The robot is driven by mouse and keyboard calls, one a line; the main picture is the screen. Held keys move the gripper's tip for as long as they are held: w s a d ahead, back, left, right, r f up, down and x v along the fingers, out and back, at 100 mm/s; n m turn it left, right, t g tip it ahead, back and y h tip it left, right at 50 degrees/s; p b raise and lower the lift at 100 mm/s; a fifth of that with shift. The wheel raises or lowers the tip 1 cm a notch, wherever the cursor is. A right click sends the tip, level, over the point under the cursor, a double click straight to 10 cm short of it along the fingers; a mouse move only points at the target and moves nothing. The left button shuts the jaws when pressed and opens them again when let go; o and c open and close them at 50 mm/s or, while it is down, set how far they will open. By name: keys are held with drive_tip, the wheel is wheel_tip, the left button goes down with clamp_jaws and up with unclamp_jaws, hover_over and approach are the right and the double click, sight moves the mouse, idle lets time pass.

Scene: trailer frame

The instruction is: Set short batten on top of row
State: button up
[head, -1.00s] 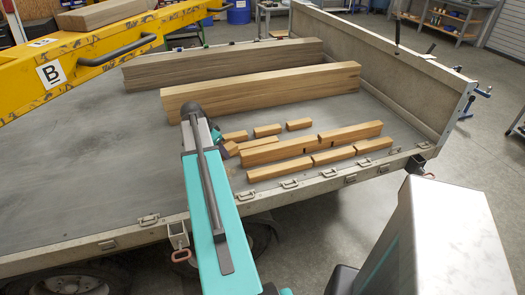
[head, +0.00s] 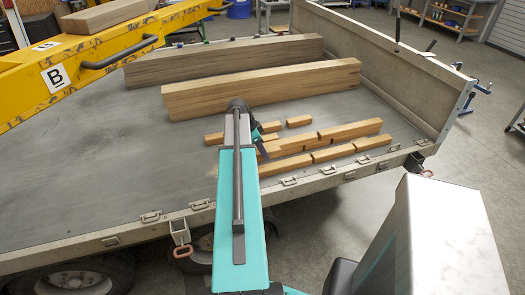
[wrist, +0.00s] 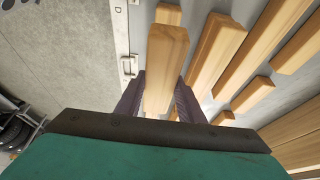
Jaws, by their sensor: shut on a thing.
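My gripper (wrist: 160,98) is shut on a short wooden batten (wrist: 166,62), which lies lengthwise between the two fingers in the wrist view. In the head view my gripper is partly visible behind my arm, and the held batten cannot be made out there. A front row of short battens (head: 332,153) lies end to end along the near edge of the trailer bed. A piece of this row (wrist: 168,14) shows just beyond the held batten in the wrist view. I cannot tell whether the held batten touches anything below. Behind the front row lies a longer batten (head: 350,130).
Loose short blocks (head: 299,121) lie behind the rows. Two thick timber beams (head: 270,88) lie further back on the bed (head: 90,185). The trailer's side rail has latches (head: 289,181). A yellow beam (head: 85,65) crosses the upper left. The bed's left part is clear.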

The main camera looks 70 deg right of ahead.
drive_tip(key=shift+f, duration=0.15)
drive_tip(key=shift+f+b, duration=1.45)
drive_tip(key=shift+f, duration=1.75)
drive_tip(key=o, duration=1.2)
drive_tip(key=shift+r, duration=0.1)
drive_tip(key=shift+b+v, duration=1.35)
drive_tip(key=shift+v, duration=5.5)
